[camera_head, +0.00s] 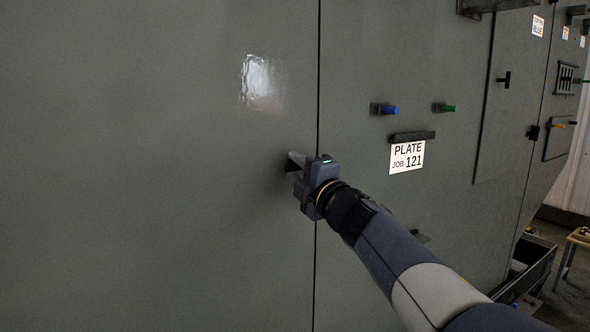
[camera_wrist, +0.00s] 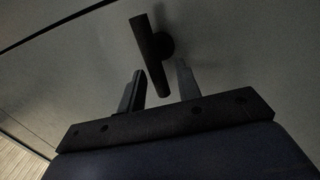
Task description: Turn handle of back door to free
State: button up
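The handle (camera_wrist: 148,48) is a dark bar on a short round stem, seen in the wrist view on a grey door panel (camera_head: 180,200). The bar runs from upper left to lower right in that view. My gripper (camera_wrist: 160,70) is open, with one finger on each side of the bar's lower end. I see gaps on both sides, and I cannot tell whether a finger touches it. In the head view my gripper (camera_head: 293,162) is close to the panel, just left of a vertical seam. It mostly hides the handle there.
Right of the seam are a blue peg (camera_head: 391,110), a green peg (camera_head: 447,107), a dark ledge (camera_head: 412,136) and a PLATE JOB 121 label (camera_head: 406,156). Another T-handle (camera_head: 504,79) is farther right. An open dark drawer or bin (camera_head: 535,275) and a small table (camera_head: 576,240) stand lower right.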

jog(key=v, duration=0.9)
jog(key=shift+s+d+b, duration=0.25)
jog(key=shift+s+b, duration=0.05)
jog(key=shift+b, duration=0.1)
jog(key=shift+w+f, duration=0.1)
jog(key=p+x, duration=0.1)
jog(key=x, duration=0.9)
jog(key=shift+w+a, duration=0.2)
jog(key=shift+a, duration=0.05)
jog(key=shift+a, duration=0.1)
jog(key=m, duration=0.2)
jog(key=r+m+p, duration=0.1)
jog(key=shift+m+t+h+p, duration=0.3)
jog(key=shift+m+h, duration=0.1)
jog(key=shift+m, duration=0.7)
dwell(0.4)
